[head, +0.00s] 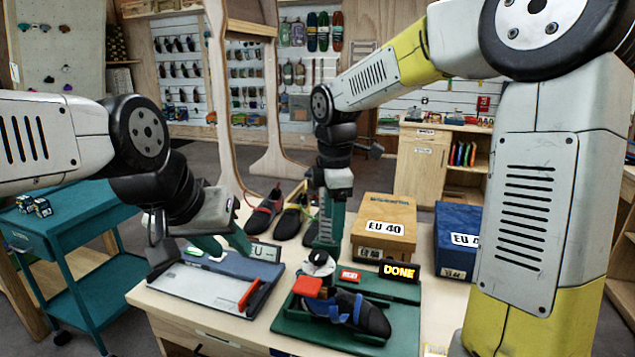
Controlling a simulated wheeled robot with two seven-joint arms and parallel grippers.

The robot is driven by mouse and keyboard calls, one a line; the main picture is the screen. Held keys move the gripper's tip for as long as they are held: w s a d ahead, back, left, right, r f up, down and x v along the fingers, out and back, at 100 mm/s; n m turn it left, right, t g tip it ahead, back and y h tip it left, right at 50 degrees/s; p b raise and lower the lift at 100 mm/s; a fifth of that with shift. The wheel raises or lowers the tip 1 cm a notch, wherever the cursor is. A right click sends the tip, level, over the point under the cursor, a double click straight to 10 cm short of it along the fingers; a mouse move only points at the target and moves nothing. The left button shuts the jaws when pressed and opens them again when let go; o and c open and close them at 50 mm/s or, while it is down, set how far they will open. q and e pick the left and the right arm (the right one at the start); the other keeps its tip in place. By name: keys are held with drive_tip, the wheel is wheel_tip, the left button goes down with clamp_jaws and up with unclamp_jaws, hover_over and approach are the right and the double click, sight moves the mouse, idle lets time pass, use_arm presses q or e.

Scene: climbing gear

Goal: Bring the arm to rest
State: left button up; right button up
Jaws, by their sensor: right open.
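My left gripper (222,245) comes in from the left and hangs above the blue-grey measuring board (205,290). Its two green fingers are spread apart with nothing visible between them. My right gripper (325,236) points down at the middle of the table, behind the green tray (290,328) and left of the brown EU 40 box (400,219). Its green fingers overlap in this view and no held thing shows. A dark climbing shoe with blue straps (372,318) lies on the green tray, beside a red block (307,287) and a lit DONE sign (399,270).
Several dark shoes (264,218) stand at the table's back, close to my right gripper. A blue EU box (455,240) stands at the right, partly hidden by my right arm. A teal cart (75,232) stands left of the table (180,323).

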drive_tip(key=s+d+r+m+t+y, duration=0.1)
drive_tip(key=s+d+r+m+t, duration=0.1)
drive_tip(key=s+d+m, duration=0.3)
drive_tip(key=s+d+r+m+t+y, duration=0.1)
drive_tip(key=s+d+m, duration=0.4)
drive_tip(key=s+m, duration=0.7)
drive_tip(key=shift+s+d+r+m+t, duration=0.25)
drive_tip(key=shift+d+r+m+t, duration=0.1)
drive_tip(key=shift+r+m+t, duration=0.65)
drive_tip(key=shift+f, duration=0.1)
